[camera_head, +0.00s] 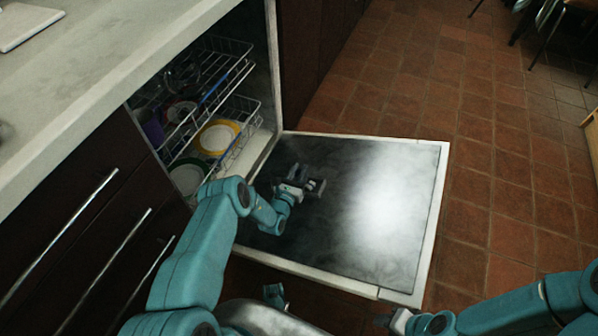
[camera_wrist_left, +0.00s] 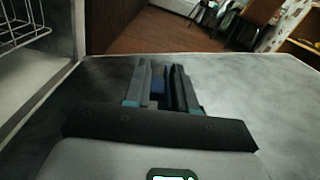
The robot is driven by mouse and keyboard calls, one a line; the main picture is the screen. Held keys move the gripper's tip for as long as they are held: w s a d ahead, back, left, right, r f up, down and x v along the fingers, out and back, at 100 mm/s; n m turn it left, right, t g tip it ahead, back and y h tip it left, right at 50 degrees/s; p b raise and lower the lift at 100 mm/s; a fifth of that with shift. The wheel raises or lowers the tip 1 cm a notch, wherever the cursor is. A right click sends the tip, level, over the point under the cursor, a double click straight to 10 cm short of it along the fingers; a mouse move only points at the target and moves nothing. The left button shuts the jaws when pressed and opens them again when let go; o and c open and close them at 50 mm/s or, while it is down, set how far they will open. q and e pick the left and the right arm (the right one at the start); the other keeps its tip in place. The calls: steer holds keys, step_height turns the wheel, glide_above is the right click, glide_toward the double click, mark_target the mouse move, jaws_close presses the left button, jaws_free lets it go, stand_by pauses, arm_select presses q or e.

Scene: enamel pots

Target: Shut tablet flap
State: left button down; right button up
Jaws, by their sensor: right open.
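The dishwasher door (camera_head: 385,215) lies folded down open, with its dark inner face up. My left gripper (camera_head: 312,186) is over the part of this face nearer the dishwasher. In the left wrist view its two fingers (camera_wrist_left: 160,88) stand close together with a narrow dark-blue strip between them. I cannot tell whether they hold anything. I cannot make out the tablet flap in either view; my left gripper and arm cover part of the door. My right gripper (camera_head: 392,321) is open at the bottom of the head view, apart from the door's front edge.
Wire racks (camera_head: 215,115) with plates and dishes are inside the dishwasher behind the door. A pale counter (camera_head: 90,70) and dark drawers with bar handles (camera_head: 90,215) stand at the left. The tiled floor (camera_head: 510,190) right of the door is clear.

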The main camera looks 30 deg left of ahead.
arm_select(q)
steer(key=shift+d+m, duration=0.2)
steer(key=shift+m, duration=0.1)
stand_by(0.4)
steer(key=d+m, duration=0.1)
steer(key=m, duration=0.1)
steer(key=shift+d+r+m, duration=0.1)
steer(key=shift+d+m, duration=0.25)
steer(key=shift+m, duration=0.05)
steer(key=shift+d+f+m, duration=0.1)
steer(key=shift+d+m, duration=0.35)
steer(key=shift+m, duration=0.4)
steer(key=shift+d+f+m, duration=0.1)
steer(key=shift+d+m, duration=0.35)
steer(key=shift+m, duration=0.4)
steer(key=c, duration=1.1)
jaws_free()
steer(key=shift+w, duration=0.1)
steer(key=s+p, duration=0.2)
steer(key=s, duration=0.3)
steer(key=s+p, duration=0.1)
steer(key=s, duration=0.4)
steer(key=s+d+p, duration=0.1)
steer(key=s+p, duration=0.1)
steer(key=s, duration=0.3)
steer(key=shift+r+p, duration=0.1)
steer(key=shift+p, duration=0.25)
steer(key=shift+s, duration=0.7)
